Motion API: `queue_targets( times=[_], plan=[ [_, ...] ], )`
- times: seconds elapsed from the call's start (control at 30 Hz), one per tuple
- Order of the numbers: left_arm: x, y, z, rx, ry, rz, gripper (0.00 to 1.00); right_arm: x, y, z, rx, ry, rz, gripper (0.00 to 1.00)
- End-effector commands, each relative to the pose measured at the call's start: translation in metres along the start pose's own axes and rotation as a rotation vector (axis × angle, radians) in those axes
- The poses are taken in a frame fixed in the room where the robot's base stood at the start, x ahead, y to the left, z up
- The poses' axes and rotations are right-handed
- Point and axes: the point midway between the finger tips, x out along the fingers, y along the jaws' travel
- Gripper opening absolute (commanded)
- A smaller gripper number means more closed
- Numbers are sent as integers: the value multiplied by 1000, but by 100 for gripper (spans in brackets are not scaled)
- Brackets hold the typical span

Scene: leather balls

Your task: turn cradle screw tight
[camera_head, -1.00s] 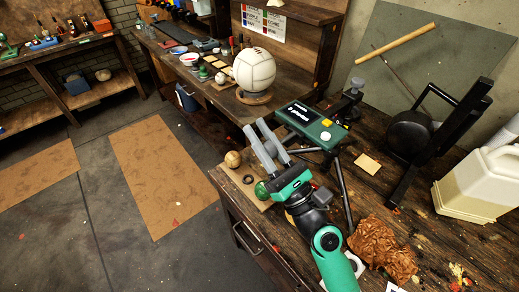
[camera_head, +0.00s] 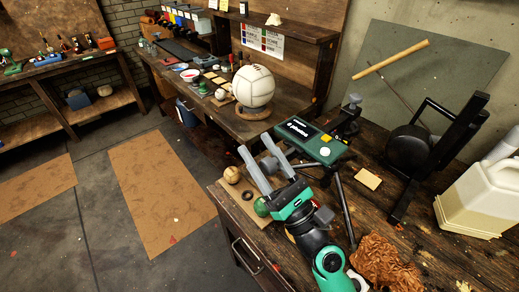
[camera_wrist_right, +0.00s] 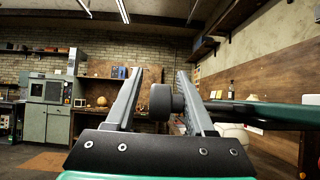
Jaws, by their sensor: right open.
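My right gripper (camera_head: 255,145) is open beside the green device with a dark screen (camera_head: 305,138), which stands on dark legs. In the right wrist view, a dark round knob (camera_wrist_right: 162,102), probably the cradle screw, shows between the spread fingers of my right gripper (camera_wrist_right: 159,75). It appears close to the right finger; I cannot tell whether they touch. The edge of the green device (camera_wrist_right: 265,113) reaches in from the right there. In the head view the knob is hard to make out between the fingers. My left gripper is not in view.
A tan ball (camera_head: 232,174) and a green ball (camera_head: 262,206) lie near the bench edge, close to my right gripper. A white ball (camera_head: 253,86) sits on a stand behind. Crumpled brown leather (camera_head: 385,262) and a cream jug (camera_head: 480,200) are at right.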

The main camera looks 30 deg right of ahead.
Motion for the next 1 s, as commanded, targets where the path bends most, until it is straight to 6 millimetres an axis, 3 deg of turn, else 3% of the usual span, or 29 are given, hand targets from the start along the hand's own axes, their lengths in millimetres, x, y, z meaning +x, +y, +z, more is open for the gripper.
queue_targets(
  times=[0.4,0.5,1.0],
  plan=[
    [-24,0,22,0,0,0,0,-90,0,-4,-1,1,-2,54],
    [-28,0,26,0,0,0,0,-105,0,-3,0,1,-1,54],
    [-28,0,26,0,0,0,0,-112,-5,2,-22,-6,-24,54]
  ],
)
